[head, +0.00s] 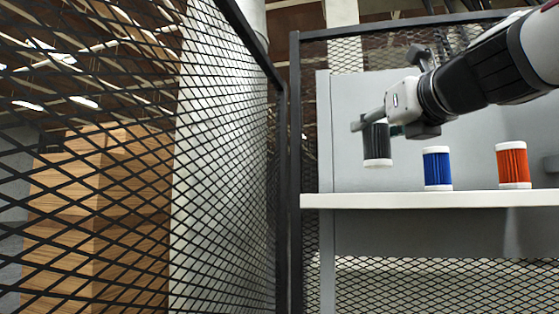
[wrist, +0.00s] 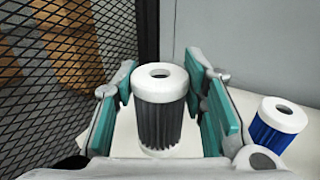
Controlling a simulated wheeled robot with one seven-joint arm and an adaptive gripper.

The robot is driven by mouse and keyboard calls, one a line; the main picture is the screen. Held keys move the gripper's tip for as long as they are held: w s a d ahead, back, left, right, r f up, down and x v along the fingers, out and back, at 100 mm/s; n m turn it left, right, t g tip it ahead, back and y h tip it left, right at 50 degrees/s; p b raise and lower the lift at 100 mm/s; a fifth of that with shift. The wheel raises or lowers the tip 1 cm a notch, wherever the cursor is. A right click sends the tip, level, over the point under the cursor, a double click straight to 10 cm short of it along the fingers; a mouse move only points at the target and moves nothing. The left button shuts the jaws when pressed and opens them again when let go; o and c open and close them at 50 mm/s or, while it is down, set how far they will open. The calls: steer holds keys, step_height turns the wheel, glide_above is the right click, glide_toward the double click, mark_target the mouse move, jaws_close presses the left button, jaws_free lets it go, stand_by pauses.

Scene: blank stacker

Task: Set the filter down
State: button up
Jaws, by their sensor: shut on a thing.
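A dark grey pleated filter with white end caps (head: 377,146) hangs in my gripper (head: 372,124) near the left end of the white shelf (head: 430,200). Its lower cap shows above the shelf surface in the head view, with a gap under it. In the wrist view the same filter (wrist: 160,110) stands upright between the teal finger pads of my gripper (wrist: 162,112). My gripper is shut on it. The exact contact of the pads is hard to make out.
A blue filter (head: 437,168) and an orange filter (head: 513,166) stand upright on the shelf to the right. The blue one also shows in the wrist view (wrist: 278,125). Black mesh fencing (head: 225,160) runs along the left, with wooden boxes (head: 95,215) behind it.

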steer(key=w+f, duration=0.1)
steer(key=w, duration=0.1)
steer(key=w+f+b, duration=0.1)
steer(key=w, duration=0.1)
steer(key=w+f, duration=0.1)
steer(key=w, duration=0.1)
steer(key=shift+w+a+f, duration=0.25)
steer(key=shift+a+f, duration=0.05)
steer(key=shift+a, duration=0.05)
steer(key=shift+s+f, duration=0.1)
steer(key=shift+f, duration=0.1)
steer(key=shift+f+b, duration=0.1)
steer(key=shift+b, duration=0.2)
steer(key=o, duration=1.4)
steer(key=shift+c, duration=0.2)
